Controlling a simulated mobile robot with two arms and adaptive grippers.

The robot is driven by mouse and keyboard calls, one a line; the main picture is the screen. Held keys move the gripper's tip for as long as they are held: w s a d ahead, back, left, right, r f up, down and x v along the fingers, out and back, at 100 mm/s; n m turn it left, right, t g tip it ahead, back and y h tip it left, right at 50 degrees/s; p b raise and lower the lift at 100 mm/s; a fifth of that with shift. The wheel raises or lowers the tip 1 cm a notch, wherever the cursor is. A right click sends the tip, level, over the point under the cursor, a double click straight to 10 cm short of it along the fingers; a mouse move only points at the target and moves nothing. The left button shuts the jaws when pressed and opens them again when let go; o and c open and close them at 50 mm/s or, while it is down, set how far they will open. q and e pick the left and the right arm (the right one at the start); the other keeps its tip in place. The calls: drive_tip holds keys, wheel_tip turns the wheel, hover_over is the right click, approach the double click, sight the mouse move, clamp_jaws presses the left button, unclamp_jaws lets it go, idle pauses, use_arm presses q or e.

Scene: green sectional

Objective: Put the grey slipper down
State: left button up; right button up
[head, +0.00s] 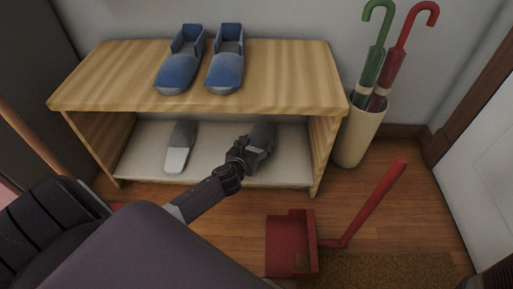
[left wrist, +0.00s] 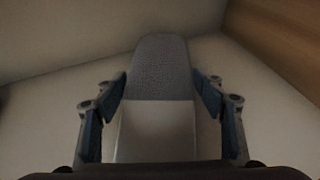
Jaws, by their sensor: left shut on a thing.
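My left gripper (head: 254,152) reaches into the lower shelf of the wooden rack and is shut on a grey slipper (head: 263,133). In the left wrist view the same slipper (left wrist: 160,75) lies lengthwise between the two fingers (left wrist: 160,100), with its pale end nearest me. It is over the white lower board; I cannot tell whether it touches it. Another grey slipper (head: 180,147) with a pale front lies on that board to the left.
A pair of blue slippers (head: 225,72) stands on the rack's top (head: 285,75). A cream umbrella stand (head: 357,133) with a green and a red umbrella is right of it. A red dustpan (head: 290,245) and a brown mat (head: 400,270) are on the floor in front.

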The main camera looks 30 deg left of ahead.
use_arm(q)
drive_tip(key=shift+f, duration=0.45)
drive_tip(key=shift+r, duration=0.15)
drive_tip(key=o, duration=1.2)
